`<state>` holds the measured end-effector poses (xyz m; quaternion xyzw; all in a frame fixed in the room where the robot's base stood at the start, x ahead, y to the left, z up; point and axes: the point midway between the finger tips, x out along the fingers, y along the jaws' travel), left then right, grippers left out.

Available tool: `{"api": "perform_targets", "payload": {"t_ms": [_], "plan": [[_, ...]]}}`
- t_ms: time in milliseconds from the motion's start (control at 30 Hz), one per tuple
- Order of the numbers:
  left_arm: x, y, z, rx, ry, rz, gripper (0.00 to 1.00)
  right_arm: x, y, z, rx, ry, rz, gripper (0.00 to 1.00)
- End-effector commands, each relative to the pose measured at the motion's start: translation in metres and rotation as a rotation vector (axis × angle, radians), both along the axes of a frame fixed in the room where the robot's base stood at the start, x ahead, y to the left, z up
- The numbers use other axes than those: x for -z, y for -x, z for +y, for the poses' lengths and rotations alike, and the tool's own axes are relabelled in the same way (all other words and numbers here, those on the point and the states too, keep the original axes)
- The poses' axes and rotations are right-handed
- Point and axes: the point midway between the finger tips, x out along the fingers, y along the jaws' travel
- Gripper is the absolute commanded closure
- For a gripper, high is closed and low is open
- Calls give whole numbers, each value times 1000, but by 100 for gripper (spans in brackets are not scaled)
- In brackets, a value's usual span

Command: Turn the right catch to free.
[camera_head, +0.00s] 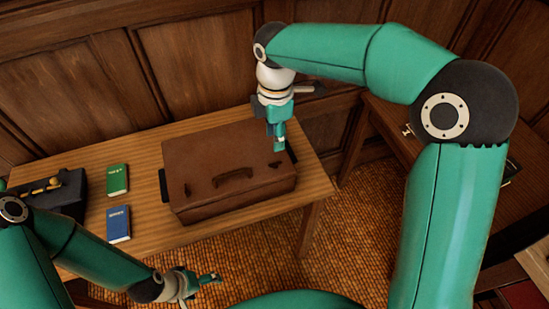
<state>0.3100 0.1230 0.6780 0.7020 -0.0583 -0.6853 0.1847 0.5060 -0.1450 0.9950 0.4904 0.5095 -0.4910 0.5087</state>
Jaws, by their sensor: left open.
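A brown case (205,153) lies flat and closed on the wooden table, with a handle (233,176) on its upper face. A small dark left catch (187,189) is to the left of the handle. The small dark right catch (275,164) is to the right of it; its setting is too small to tell. My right gripper (279,147) points down over the right part of the case, just beyond the right catch. I cannot tell whether it touches the case or is open. My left gripper (213,278) is open, low in front of the table and away from the case.
A green book (117,179) and a blue book (118,225) lie left of the case on the table (150,152). A darker desk (395,125) is on the right. Panelled walls stand close behind.

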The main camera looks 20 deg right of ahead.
Motion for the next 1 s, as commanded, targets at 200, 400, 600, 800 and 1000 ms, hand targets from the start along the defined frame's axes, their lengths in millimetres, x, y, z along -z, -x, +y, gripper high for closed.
{"api": "perform_targets", "payload": {"t_ms": [200,400,600,800,1000], "plan": [[-1,0,0,0,0,0,16,49,1,1,-3,1,6,62],[-3,0,0,0,0,-1,16,82,0,1,-3,1,3,62],[-3,0,0,0,0,-1,16,97,0,1,-3,1,1,62],[-3,0,0,0,0,0,16,100,0,1,-3,0,0,62],[-3,0,0,0,0,0,16,99,0,2,-3,0,0,76]]}}
